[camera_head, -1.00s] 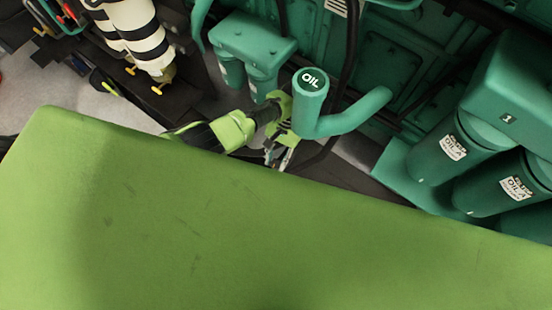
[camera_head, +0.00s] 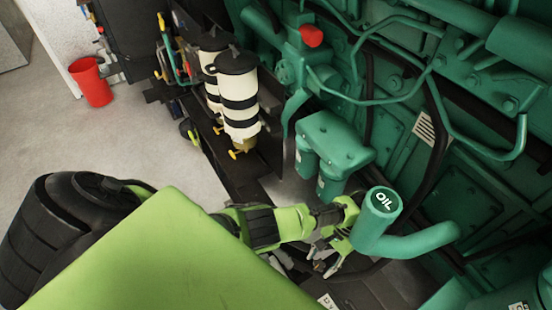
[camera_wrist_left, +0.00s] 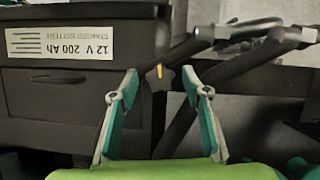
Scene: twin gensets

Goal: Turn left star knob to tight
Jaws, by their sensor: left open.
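The dark star knob (camera_wrist_left: 158,77) with a yellow-orange mark shows in the left wrist view, in front of the battery box and its dark frame. My left gripper (camera_wrist_left: 160,82) is open in that view, one finger on each side of the knob in the picture. The gap in depth between fingertips and knob is hard to judge. In the head view my left gripper (camera_head: 323,262) is low beside the green oil filler pipe (camera_head: 378,222), partly hidden by it. I cannot make out the knob there. My right gripper is not in view.
A dark battery box (camera_wrist_left: 80,85) with a 12 V 200 Ah label fills the left of the wrist view. Dark bars (camera_wrist_left: 210,85) run at its right. Green filters (camera_head: 330,150), cream-and-black filters (camera_head: 238,100) and the green engine crowd the head view. A red bucket (camera_head: 93,83) stands on open floor.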

